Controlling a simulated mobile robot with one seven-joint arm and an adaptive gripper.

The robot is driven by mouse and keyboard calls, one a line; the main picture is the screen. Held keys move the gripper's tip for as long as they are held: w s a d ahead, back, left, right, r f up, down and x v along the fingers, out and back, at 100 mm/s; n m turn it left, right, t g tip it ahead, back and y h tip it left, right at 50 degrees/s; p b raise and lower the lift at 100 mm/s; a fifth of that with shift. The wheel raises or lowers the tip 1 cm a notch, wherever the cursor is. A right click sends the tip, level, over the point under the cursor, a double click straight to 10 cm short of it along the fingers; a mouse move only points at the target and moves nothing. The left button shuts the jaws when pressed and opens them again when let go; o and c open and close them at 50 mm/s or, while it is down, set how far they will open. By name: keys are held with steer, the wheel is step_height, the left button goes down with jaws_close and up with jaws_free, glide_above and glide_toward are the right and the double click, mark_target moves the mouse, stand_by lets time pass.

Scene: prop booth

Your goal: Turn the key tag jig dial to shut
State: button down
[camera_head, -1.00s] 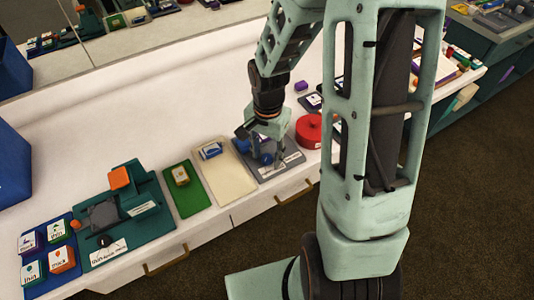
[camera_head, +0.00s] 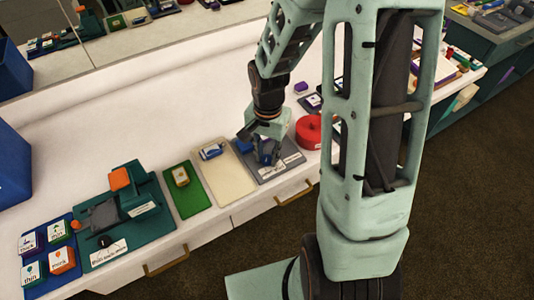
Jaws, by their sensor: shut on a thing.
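A grey jig plate (camera_head: 284,168) with a white label on its front edge lies on the white counter. The label is too small to read. Blue parts (camera_head: 243,145) of the jig show at its left. My gripper (camera_head: 267,157) reaches down over the middle of this plate, its fingers closed around the jig's dial. The dial is mostly hidden by the fingers, so I cannot tell where it points.
A red round object (camera_head: 309,131) stands close at the right of the plate. A cream tray (camera_head: 226,178) and a green tray (camera_head: 188,200) lie at its left. A teal jig (camera_head: 140,228) and a blue tray (camera_head: 72,268) are further left.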

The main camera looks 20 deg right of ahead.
steer(key=n, duration=0.5)
steer(key=shift+p, duration=0.4)
steer(key=n+p, duration=0.1)
steer(key=n, duration=0.3)
steer(key=shift+r, duration=0.1)
steer(key=n+p, duration=0.2)
steer(key=n, duration=0.3)
steer(key=shift+w+n, duration=0.1)
steer(key=shift+n, duration=0.3)
steer(key=shift+n+p, duration=0.65)
steer(key=shift+n, duration=1.35)
steer(key=c, duration=1.7)
jaws_free()
steer(key=shift+o, duration=0.2)
